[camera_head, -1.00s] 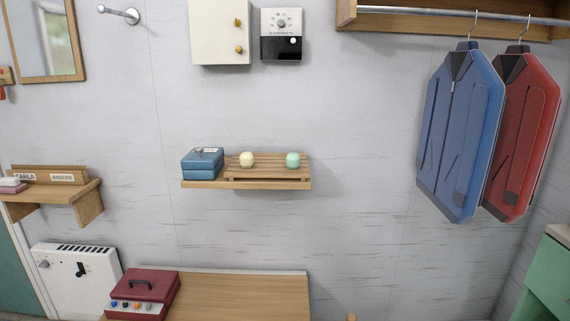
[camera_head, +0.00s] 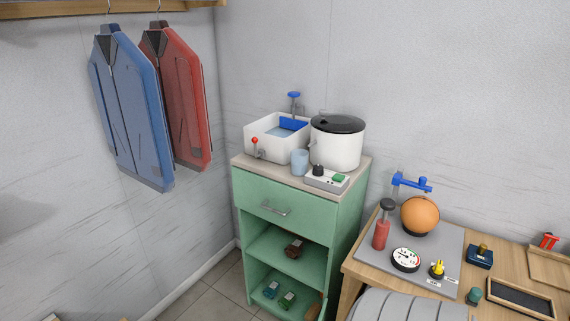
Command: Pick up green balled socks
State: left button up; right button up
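A small green bundle (camera_head: 288,300) lies on the bottom shelf of the green cabinet (camera_head: 270,189). It may be the green balled socks, but it is too small to be sure. A teal bundle (camera_head: 271,290) lies just left of it. A dark reddish-brown bundle (camera_head: 295,248) lies on the shelf above. Neither of my grippers shows in the head view.
A white basin (camera_head: 268,148), a lidded white pot (camera_head: 337,146) and a blue cup (camera_head: 299,163) stand on the cabinet top. At right, a wooden table (camera_head: 520,262) holds an orange ball (camera_head: 420,214) and gauge. Tiled floor (camera_head: 205,303) shows left of the cabinet.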

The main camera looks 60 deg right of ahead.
aim_at(284, 302)
jog(key=k+l+z, duration=0.5)
jog(key=z, duration=1.05)
